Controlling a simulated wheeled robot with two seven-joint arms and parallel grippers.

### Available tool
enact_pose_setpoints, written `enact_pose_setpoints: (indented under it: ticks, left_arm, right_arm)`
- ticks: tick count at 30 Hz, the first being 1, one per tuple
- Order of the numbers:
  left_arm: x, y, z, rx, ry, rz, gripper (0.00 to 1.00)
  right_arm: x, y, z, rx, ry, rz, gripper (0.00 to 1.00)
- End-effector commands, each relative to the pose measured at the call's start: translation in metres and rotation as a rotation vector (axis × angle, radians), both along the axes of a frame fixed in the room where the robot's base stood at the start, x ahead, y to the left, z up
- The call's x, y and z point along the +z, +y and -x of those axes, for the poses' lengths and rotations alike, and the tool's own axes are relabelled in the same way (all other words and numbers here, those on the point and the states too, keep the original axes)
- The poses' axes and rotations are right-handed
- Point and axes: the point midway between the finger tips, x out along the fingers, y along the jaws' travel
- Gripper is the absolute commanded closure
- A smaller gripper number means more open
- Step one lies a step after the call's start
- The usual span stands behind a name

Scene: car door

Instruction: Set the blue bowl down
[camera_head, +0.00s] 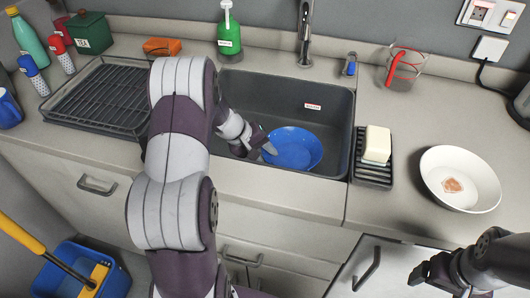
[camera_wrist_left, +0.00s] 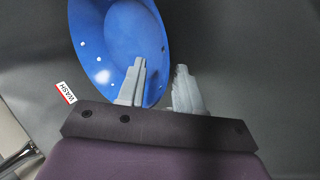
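The blue bowl (camera_head: 294,150) is in the dark sink basin (camera_head: 335,115), under the "WASH" label, and appears to rest on its floor. My left gripper (camera_head: 263,146) is at the bowl's left rim. In the left wrist view the bowl (camera_wrist_left: 112,40) is between and beside the fingers. One finger of the left gripper (camera_wrist_left: 158,85) overlaps the bowl's inside and the other is outside the rim. The fingers are apart, with a visible gap beside the rim. My right gripper (camera_head: 425,274) is at the lower right, away from the bowl; its fingers are unclear.
A black drying rack (camera_head: 98,97) is left of the sink. A butter-like block (camera_head: 377,143) sits on a ridged black holder (camera_head: 372,172) at the right. A white bowl (camera_head: 470,201) with residue and a measuring cup (camera_head: 403,68) stand on the right counter. The tap (camera_head: 305,35) is behind.

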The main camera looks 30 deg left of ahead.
Motion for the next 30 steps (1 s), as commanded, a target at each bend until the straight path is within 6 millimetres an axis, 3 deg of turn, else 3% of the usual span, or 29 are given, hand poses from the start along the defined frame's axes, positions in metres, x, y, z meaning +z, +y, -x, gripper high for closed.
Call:
enact_pose_setpoints:
  ticks: [6, 12, 17, 30]
  left_arm:
    - [0.056, 0.023, 0.021, 0.004, -0.003, -0.001, 0.65]
    - [0.09, 0.04, 0.039, 0.003, -0.002, -0.002, 0.65]
    - [0.099, 0.046, 0.046, 0.001, -0.001, -0.001, 0.65]
    - [0.098, 0.047, 0.046, 0.001, -0.001, -0.001, 0.65]
  right_arm:
    - [0.038, 0.0, 0.0, 0.0, 0.0, 0.0, 0.14]
    - [0.06, 0.0, 0.0, 0.0, 0.0, 0.0, 0.14]
    - [0.065, 0.0, 0.0, 0.0, 0.0, 0.0, 0.14]
    - [0.064, 0.0, 0.0, 0.0, 0.0, 0.0, 0.14]
